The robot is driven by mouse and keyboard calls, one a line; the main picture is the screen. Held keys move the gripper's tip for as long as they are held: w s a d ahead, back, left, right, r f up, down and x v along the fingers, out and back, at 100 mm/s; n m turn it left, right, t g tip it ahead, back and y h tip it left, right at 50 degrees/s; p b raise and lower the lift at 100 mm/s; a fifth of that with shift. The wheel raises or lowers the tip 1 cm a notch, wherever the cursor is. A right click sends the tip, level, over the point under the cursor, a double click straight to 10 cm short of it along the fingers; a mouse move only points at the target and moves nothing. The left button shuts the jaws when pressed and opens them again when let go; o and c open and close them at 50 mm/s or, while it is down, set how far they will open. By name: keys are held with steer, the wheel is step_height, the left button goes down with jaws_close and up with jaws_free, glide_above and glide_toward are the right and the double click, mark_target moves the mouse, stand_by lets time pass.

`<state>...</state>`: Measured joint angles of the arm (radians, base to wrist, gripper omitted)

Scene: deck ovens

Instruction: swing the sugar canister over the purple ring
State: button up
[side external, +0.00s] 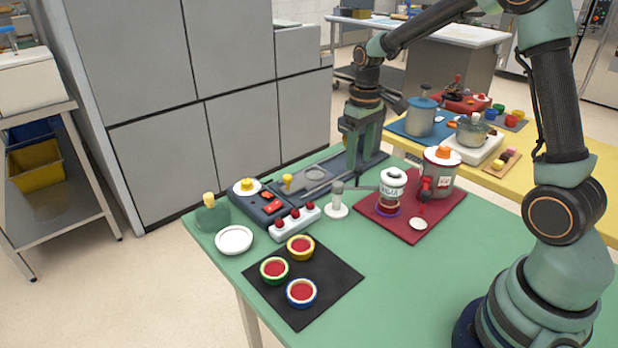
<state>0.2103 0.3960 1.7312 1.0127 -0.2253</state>
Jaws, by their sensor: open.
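The white sugar canister (393,181), with a dark label, is joined to a thin bar that runs from the white post (337,203). It hangs at the left part of the red mat (431,221). The purple ring (381,211) shows just below it, partly hidden by the canister and a brownish part beneath it; I cannot tell how exactly they line up. My gripper (353,167) is open and points down, behind and left of the canister, over the dark mat at the table's back edge. Nothing shows between its fingers.
A white disc (418,223) lies on the red mat. A grey panel (270,209) and a white block with red knobs (296,228) stand left. Several red-filled cups (301,293) occupy a black mat.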

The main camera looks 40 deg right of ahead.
step_height(320, 180, up, 10)
stand_by(0.3)
steer(key=shift+s, duration=0.1)
steer(key=s+a+r+t, duration=0.1)
steer(key=s+a+t, duration=0.4)
steer(key=s+a, duration=0.4)
steer(key=s, duration=0.4)
steer(key=shift+s+t, duration=0.25)
steer(key=shift+t, duration=0.05)
